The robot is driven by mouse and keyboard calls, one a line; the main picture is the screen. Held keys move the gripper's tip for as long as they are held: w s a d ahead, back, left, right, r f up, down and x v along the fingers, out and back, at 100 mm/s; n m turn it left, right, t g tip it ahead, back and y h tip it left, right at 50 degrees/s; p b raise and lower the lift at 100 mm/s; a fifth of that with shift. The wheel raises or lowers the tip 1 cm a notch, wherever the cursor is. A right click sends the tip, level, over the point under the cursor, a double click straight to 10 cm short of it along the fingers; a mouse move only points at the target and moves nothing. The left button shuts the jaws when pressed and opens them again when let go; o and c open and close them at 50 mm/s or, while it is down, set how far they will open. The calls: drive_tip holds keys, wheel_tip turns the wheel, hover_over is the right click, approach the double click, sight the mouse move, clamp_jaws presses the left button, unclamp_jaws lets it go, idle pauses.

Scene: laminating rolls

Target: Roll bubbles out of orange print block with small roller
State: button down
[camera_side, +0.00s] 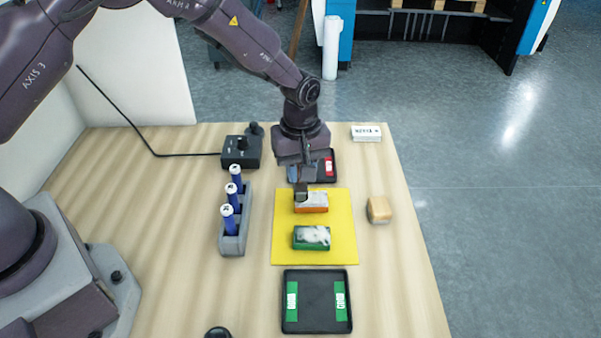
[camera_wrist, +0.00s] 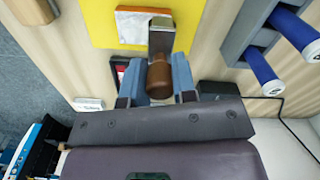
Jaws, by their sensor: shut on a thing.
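The orange print block (camera_side: 312,209) lies on the yellow mat (camera_side: 342,224), with a whitish-grey top. Its pale top also shows in the wrist view (camera_wrist: 136,24). My gripper (camera_wrist: 157,82) has its blue fingers closed on the brown wooden handle (camera_wrist: 160,79) of a tool with a metal head (camera_wrist: 162,36).
A green block (camera_side: 311,246) with a patchy white top lies nearer on the mat. A grey rack (camera_side: 231,245) holds several blue rollers at left. A green-labelled black tray (camera_side: 316,304) is in front; a red-labelled tray (camera_side: 326,179) is behind. A tan block (camera_side: 379,210) is at right.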

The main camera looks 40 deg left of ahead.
drive_tip(key=shift+r, duration=2.15)
drive_tip(key=shift+s+a+r+m, duration=0.15)
drive_tip(key=shift+a+r+m, duration=0.1)
drive_tip(key=shift+a+m, duration=0.05)
drive_tip(key=s+a+r+m, duration=0.6)
drive_tip(key=s+a+m, duration=0.3)
drive_tip(key=m, duration=0.2)
drive_tip(key=shift+a+m, duration=0.25)
drive_tip(key=shift+m, duration=0.15)
drive_tip(key=shift+r, duration=0.1)
